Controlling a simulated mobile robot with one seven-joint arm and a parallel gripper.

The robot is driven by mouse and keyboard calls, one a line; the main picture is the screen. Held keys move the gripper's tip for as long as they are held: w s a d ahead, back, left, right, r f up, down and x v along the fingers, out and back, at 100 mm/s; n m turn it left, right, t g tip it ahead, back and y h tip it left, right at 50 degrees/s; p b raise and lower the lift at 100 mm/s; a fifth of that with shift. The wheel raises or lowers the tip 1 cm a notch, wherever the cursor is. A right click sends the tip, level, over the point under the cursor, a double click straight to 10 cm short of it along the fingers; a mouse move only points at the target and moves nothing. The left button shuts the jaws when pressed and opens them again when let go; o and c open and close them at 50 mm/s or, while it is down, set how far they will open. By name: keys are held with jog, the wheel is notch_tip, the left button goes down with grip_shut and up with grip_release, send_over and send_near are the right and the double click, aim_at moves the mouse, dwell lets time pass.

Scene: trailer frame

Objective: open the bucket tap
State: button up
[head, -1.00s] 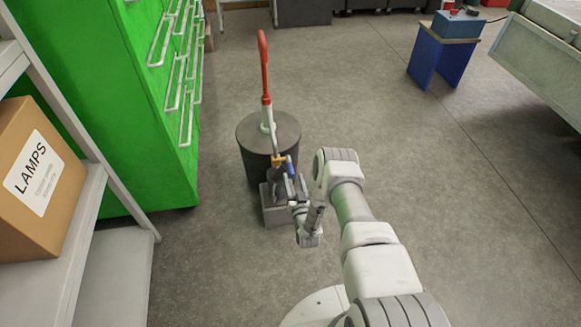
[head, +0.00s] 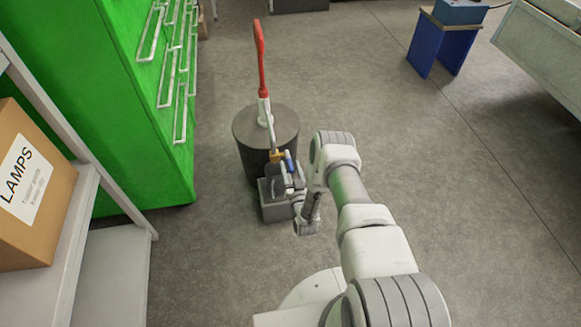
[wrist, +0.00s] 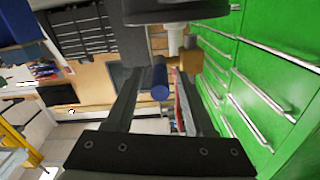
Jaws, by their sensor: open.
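The dark grey bucket (head: 257,140) stands on the floor with a white pipe and red handle (head: 260,55) rising above it. A brass tap (head: 276,156) with a blue lever (head: 289,161) is on its near side. In the wrist view the brass tap (wrist: 187,60) is near the top, and the blue lever (wrist: 160,85) appears between the fingers. My gripper (wrist: 161,78) is open around the lever's line of view; I cannot tell whether a finger touches it. In the head view my gripper (head: 284,178) is partly hidden at the tap.
A grey block (head: 276,211) stands below the tap. A green drawer cabinet (head: 130,120) with protruding handles is at left. A grey shelf (head: 75,225) holds a LAMPS box (head: 35,190). A blue stool (head: 437,45) stands at back right.

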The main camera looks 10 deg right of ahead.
grip_shut()
dwell(1.3)
